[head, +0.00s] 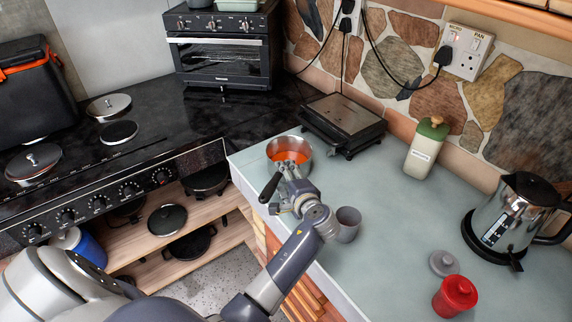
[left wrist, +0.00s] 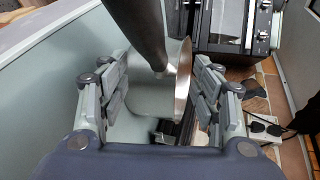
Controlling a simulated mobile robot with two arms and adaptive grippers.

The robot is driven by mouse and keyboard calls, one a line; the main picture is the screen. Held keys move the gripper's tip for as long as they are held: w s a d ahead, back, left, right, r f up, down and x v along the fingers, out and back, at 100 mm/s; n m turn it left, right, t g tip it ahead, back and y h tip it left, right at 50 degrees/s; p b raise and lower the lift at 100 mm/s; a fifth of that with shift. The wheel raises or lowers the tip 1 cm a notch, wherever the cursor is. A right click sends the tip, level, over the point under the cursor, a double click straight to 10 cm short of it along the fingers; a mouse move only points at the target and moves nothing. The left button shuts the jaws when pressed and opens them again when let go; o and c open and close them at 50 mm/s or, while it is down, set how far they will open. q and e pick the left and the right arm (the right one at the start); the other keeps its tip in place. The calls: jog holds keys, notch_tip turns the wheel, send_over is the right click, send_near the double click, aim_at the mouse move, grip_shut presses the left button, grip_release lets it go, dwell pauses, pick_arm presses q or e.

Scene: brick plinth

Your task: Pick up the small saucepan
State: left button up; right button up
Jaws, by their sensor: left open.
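The small saucepan (head: 289,146) is a steel pan with an orange-red inside and a black handle (head: 270,187), on the pale counter near its left edge. My left gripper (head: 288,172) is open over the handle side of the pan. In the left wrist view the steel saucepan (left wrist: 155,98) lies between the two spread fingers of my left gripper (left wrist: 163,88), its dark handle (left wrist: 138,28) running up toward the top of the picture. Whether either finger touches the pan is unclear. My right gripper is not in view.
A grey cup (head: 348,222) stands close beside my left forearm. A black grill (head: 343,122) sits just behind the pan. A green-lidded canister (head: 425,148), a kettle (head: 512,215) and a red jar (head: 455,297) are farther right. The stove (head: 85,150) is at left, beyond the counter edge.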

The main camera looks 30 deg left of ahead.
pick_arm(q)
jog(key=x, duration=0.2)
jog(key=shift+w+a+p, duration=0.25)
jog(key=shift+w+p, duration=0.1)
jog(key=shift+p, duration=0.05)
jog(key=shift+w+a+f, duration=0.15)
jog(key=shift+a+f, duration=0.05)
jog(key=shift+a, duration=0.05)
jog(key=shift+c, duration=0.6)
jog(key=shift+d, duration=0.15)
grip_shut()
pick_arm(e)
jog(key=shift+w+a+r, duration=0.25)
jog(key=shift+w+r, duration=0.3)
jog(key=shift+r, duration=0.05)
